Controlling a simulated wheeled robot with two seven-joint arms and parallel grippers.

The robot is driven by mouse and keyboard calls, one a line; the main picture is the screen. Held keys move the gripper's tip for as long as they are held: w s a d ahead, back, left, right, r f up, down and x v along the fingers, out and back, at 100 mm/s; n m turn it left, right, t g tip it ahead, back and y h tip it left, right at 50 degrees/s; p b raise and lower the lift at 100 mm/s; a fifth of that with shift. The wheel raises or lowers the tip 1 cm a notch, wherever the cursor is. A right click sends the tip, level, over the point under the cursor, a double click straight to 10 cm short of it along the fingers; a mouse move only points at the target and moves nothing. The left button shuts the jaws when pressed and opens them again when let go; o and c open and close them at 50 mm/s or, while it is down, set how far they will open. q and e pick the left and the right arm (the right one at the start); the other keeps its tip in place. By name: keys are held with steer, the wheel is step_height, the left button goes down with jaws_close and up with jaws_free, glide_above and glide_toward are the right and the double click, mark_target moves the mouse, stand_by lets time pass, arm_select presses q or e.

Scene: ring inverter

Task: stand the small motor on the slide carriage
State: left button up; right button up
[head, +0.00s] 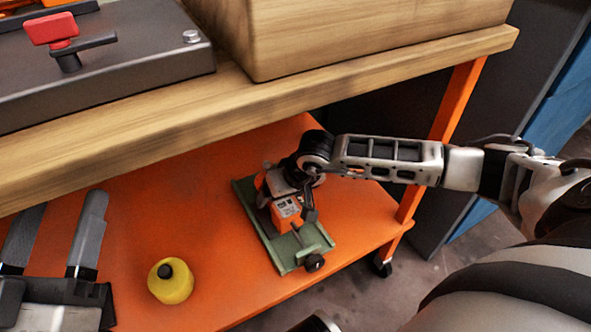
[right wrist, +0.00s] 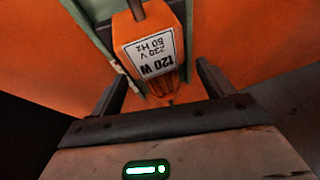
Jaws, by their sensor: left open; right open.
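The small motor (head: 288,208) is orange with a white label and a shaft. It is over the green slide (head: 280,249) on the orange lower shelf. The right wrist view shows the motor (right wrist: 148,45) close up, its label reading 120 W. My right gripper (right wrist: 160,88) is open, with one finger on each side of the motor's near end; I cannot tell if they touch it. The carriage under the motor is mostly hidden, so I cannot tell how the motor rests on it. My left gripper (head: 66,205) is open and empty over the shelf's left part.
A yellow round object (head: 170,282) with a black top stands on the shelf between my left gripper and the slide. The wooden upper top (head: 290,90) overhangs the shelf. An orange post (head: 455,100) stands at the right. Shelf between the grippers is otherwise clear.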

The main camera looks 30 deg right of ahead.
steer(key=p+v, duration=0.3)
steer(key=v, duration=0.6)
steer(key=shift+w, duration=0.1)
arm_select(q)
step_height(320, 180, down, 6)
steer(key=s+n+g+y+p, duration=0.1)
steer(key=s+n+g+y, duration=0.1)
steer(key=n+g, duration=0.1)
steer(key=shift+s+d+n+g, duration=0.2)
steer(key=shift+d+n+g, duration=0.15)
steer(key=shift+g, duration=0.25)
arm_select(e)
steer(key=shift+v, duration=2.1)
steer(key=shift+a, duration=0.1)
